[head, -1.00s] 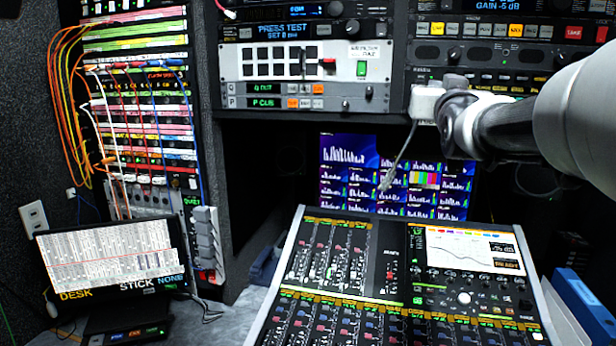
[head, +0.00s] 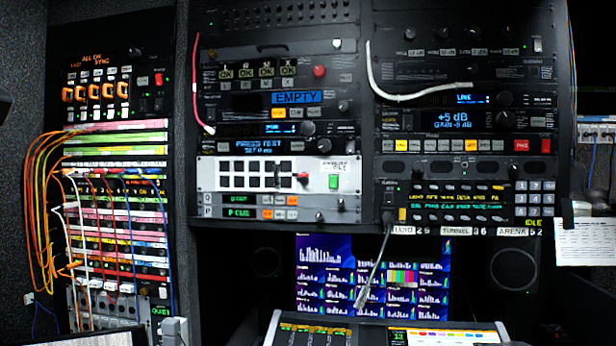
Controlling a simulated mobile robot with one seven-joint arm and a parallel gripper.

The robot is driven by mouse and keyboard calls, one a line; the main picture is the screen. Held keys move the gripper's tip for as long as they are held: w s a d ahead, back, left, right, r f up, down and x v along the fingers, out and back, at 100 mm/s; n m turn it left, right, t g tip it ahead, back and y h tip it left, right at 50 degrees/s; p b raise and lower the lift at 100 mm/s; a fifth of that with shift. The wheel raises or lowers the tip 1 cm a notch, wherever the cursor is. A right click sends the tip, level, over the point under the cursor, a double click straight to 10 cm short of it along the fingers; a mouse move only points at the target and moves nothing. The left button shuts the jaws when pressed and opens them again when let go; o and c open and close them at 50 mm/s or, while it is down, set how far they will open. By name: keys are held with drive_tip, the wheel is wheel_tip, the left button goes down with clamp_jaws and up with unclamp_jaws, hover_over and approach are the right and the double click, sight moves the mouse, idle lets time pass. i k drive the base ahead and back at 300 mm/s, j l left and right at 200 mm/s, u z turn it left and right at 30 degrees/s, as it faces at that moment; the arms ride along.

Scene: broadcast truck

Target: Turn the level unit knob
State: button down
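A rack unit with a blue display (head: 455,118) reading "+5 dB" and a GAIN line sits in the upper right rack. A round dark knob (head: 503,119) is at the right of that display, with a smaller dark knob (head: 505,98) just above it. No label that I can read names it the level unit, but its dB display fits. The knob's pointer is too small to make out. My gripper and arm are not in this view, and nothing covers the knob.
A grey cable (head: 372,265) hangs in front of the monitor (head: 330,275). The mixing console (head: 380,334) juts out below. A paper sheet (head: 586,242) hangs at the right.

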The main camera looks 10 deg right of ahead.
sight(506, 119)
drive_tip(key=l+z, duration=0.15)
drive_tip(key=z, duration=0.9)
drive_tip(key=k+l, duration=0.05)
